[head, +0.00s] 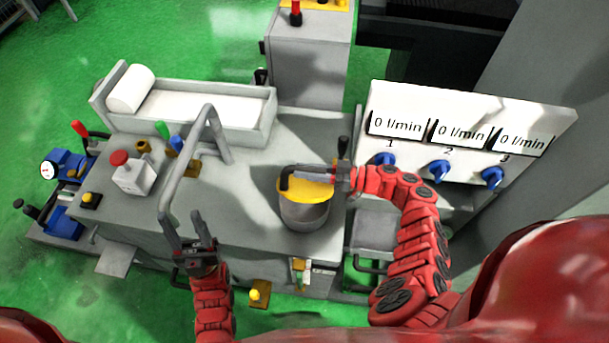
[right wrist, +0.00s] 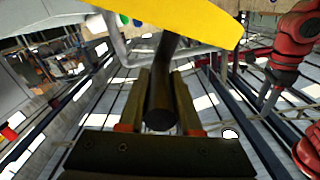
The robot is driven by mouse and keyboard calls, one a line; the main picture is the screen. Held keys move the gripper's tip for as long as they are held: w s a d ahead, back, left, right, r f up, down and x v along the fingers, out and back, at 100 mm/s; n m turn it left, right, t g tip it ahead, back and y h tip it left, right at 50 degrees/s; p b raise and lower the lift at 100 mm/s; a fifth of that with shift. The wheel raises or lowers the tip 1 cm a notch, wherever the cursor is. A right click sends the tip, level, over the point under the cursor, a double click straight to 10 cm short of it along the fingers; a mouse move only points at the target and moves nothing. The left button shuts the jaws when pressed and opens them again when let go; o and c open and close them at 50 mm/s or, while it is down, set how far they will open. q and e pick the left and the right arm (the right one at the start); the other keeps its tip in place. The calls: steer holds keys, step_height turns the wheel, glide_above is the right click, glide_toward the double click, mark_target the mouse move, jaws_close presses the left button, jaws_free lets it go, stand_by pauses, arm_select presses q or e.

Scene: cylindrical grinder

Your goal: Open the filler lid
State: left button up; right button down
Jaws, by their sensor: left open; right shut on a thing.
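The yellow filler lid (head: 312,192) lies over the top of the grey cylindrical filler (head: 305,215) on the machine's top. Its black bent handle (head: 286,180) rises at the lid's left side. My right gripper (head: 318,174) reaches in from the right just above the lid and is shut on the handle. In the right wrist view, the black handle (right wrist: 160,110) sits between the fingers, with the yellow lid (right wrist: 190,18) above it. Whether the lid is slightly raised, I cannot tell. My left gripper (head: 193,245) is open, by the machine's front edge.
A grey bent tube frame (head: 208,115) stands on the machine, its lower end close to my left gripper. A red-buttoned box (head: 133,173) and a white-lined tray (head: 195,105) are further left. A panel with blue knobs (head: 465,130) stands at the right.

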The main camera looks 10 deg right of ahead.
steer(key=shift+w+d+r, duration=0.1)
steer(key=shift+w+r, duration=0.15)
steer(key=shift+w, duration=0.15)
steer(key=c, duration=0.6)
jaws_free()
steer(key=shift+w, duration=0.1)
steer(key=shift+d, duration=0.15)
steer(key=b+v, duration=1.2)
steer(key=v, duration=0.5)
